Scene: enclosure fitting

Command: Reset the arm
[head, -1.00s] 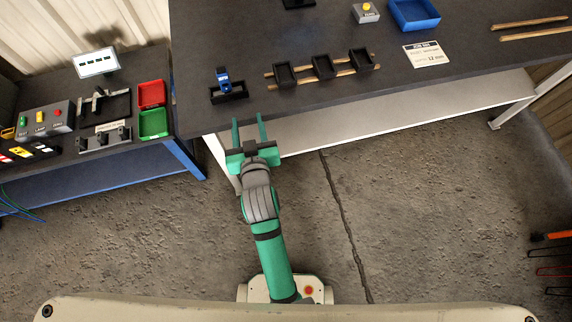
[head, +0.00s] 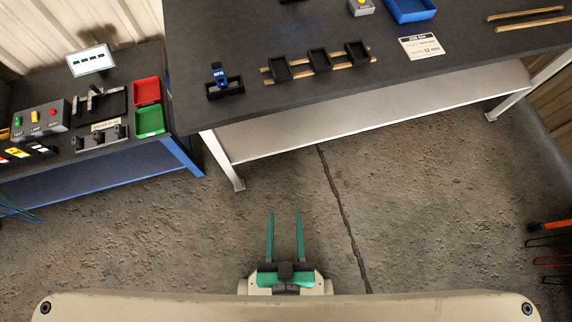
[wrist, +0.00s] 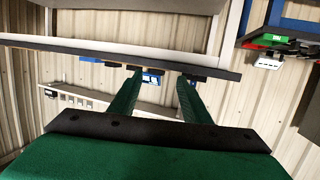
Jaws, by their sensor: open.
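My gripper (head: 285,238) is in the lower middle of the head view, drawn in close to my body. Its two green fingers are apart and point toward the dark table (head: 400,90). Nothing is between the fingers, and floor shows around them. In the wrist view my gripper (wrist: 160,82) shows its spread fingers, with the table edge and wall beyond. The arm links behind the gripper are mostly hidden in the head view.
On the table are a blue device in a black holder (head: 224,88), black trays on wooden rails (head: 319,63), a card (head: 421,46) and a blue bin (head: 412,8). A side bench holds red (head: 147,91) and green bins (head: 150,121). Floor between table and body is clear.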

